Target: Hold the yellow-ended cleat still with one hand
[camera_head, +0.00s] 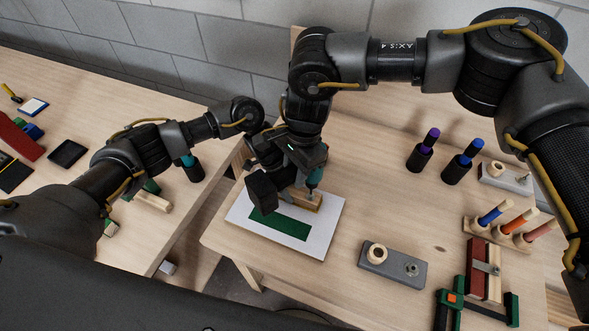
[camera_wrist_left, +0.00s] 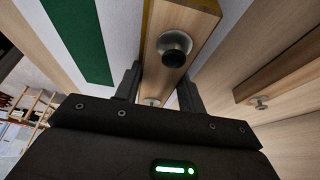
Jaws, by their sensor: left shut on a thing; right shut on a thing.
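The yellow-ended cleat (camera_head: 306,199) is a pale wooden batten with a yellow edge, at the green strip (camera_head: 280,226) on a white sheet (camera_head: 322,243). In the left wrist view the cleat (camera_wrist_left: 202,20) has a round screw head near its middle and a second one between the fingers. My left gripper (camera_wrist_left: 160,92) is shut across the cleat, one finger on each side. My right gripper (camera_head: 309,163) is shut on a teal-handled tool (camera_head: 315,177), upright above the cleat. Whether the tool's tip touches a screw is hard to tell.
A grey block (camera_head: 393,265) with a wooden ring stands to the right. Purple (camera_head: 431,138) and blue (camera_head: 471,152) handles stand in black holders. A rack of coloured tools (camera_head: 500,237) and a green clamp (camera_head: 457,300) are at the right. Another bench lies left, across a gap.

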